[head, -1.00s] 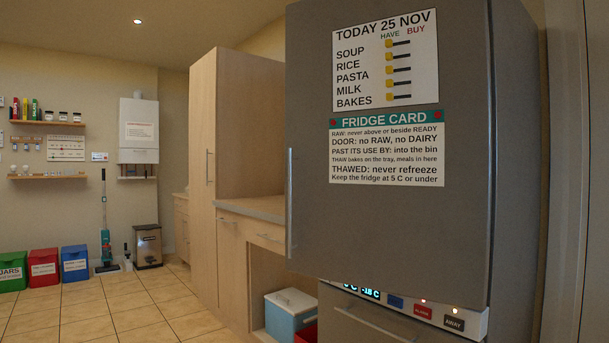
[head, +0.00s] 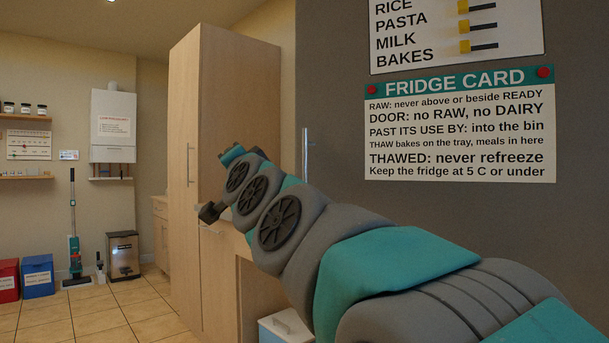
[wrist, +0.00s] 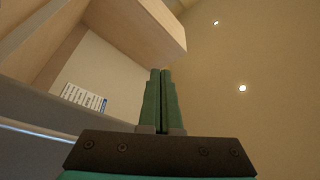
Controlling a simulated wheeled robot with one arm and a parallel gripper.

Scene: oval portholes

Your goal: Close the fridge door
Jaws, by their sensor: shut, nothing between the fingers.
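The grey fridge door (head: 340,90) fills the right of the head view, with a fridge card (head: 460,125) and a list (head: 455,30) on its front. Its upright metal handle (head: 306,150) is near its left edge. Whether the door is ajar or flush cannot be told. My arm crosses in front of the door, reaching left past the handle. In the wrist view my gripper (wrist: 161,72) has its two green fingers together, with nothing between them. Any contact with the door does not show.
A tall wooden cabinet (head: 225,110) stands left of the fridge, with a low counter between them. A blue-and-white box (head: 286,328) sits low under the counter. Tiled floor (head: 100,315) is clear at the left.

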